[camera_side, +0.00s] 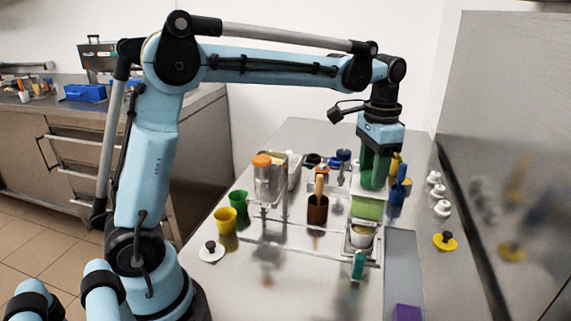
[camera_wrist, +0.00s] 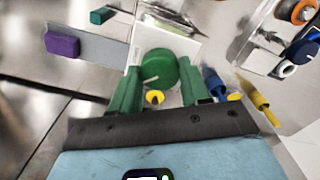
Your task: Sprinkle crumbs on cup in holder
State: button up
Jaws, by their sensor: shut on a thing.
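My gripper (camera_side: 373,182), with green fingers, points down over the right part of the steel table and is shut on a round green-topped shaker (camera_wrist: 158,70). In the side view a light green body (camera_side: 367,208) shows just below the fingers; it looks like part of the shaker, but I cannot be sure. A pale cup (camera_side: 361,238) stands in a metal holder (camera_side: 352,250) just below and slightly left of it. In the wrist view my gripper (camera_wrist: 155,88) hides much of what lies below. I cannot see any crumbs falling.
Green (camera_side: 238,197) and yellow (camera_side: 227,215) cups and a brown tool cup (camera_side: 317,208) stand nearby. A blue cup (camera_side: 397,195) is close right of my gripper. A purple block (camera_wrist: 62,46) lies at the front.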

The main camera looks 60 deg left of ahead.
jog(key=n, duration=0.4)
jog(key=shift+n, duration=2.3)
jog(key=o, duration=1.1)
jog(key=shift+c, duration=0.2)
notch_tip(320, 180, up, 12)
